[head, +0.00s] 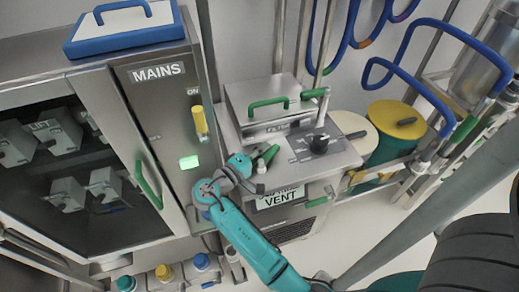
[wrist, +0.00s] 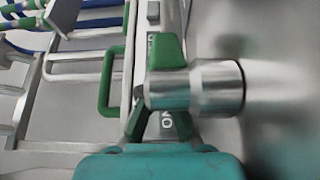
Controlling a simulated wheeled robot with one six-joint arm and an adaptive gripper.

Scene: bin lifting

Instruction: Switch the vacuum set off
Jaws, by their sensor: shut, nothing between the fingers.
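The vacuum set appears to be the steel unit (head: 335,160) with a black knob (head: 319,143) on its sloped top and a VENT label on its front. A green lever (head: 268,155) with a silver round hub (head: 261,167) is at its left front. My gripper (head: 240,163) is shut and empty, close by the lever and hub. In the wrist view its teal body fills the bottom; whether it touches the lever is unclear.
A MAINS cabinet (head: 188,140) at left has a yellow lever (head: 200,120) by ON and a lit green indicator (head: 189,162). A steel lid with a green handle (head: 268,104) sits behind. Blue hoses (head: 420,70) and a green-and-yellow drum (head: 392,130) are at right.

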